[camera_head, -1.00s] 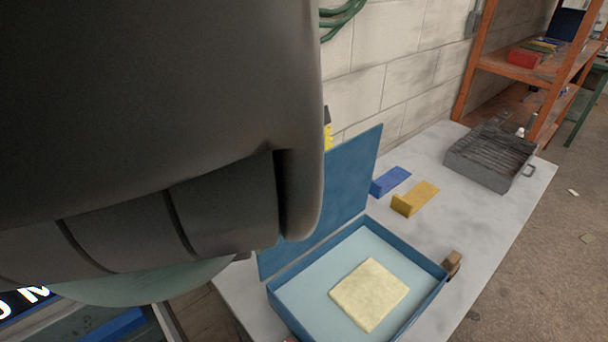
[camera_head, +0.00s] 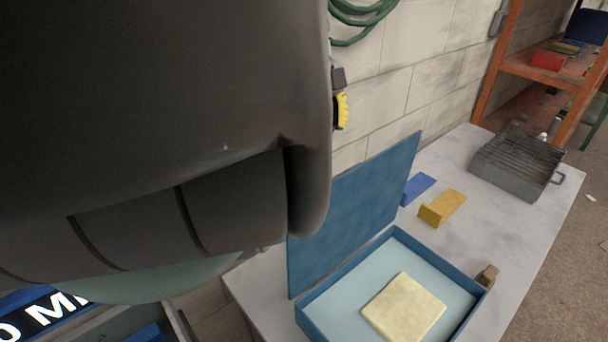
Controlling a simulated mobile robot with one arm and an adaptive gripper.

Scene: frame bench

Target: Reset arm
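My arm fills the left half of the head view as a large dark grey link, close to the camera. My gripper is not in view, so its fingers and anything in them cannot be seen. An open blue box (camera_head: 460,322) stands on the pale bench (camera_head: 470,220), its lid (camera_head: 352,215) raised toward the wall. A pale yellow square block (camera_head: 404,306) lies flat inside the box.
A blue bracket (camera_head: 418,187) and a yellow bracket (camera_head: 441,207) lie behind the box. A dark metal grill-like tray (camera_head: 518,163) sits at the bench's far end. A small brown block (camera_head: 487,276) is by the box's right side. An orange shelf (camera_head: 540,70) stands beyond.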

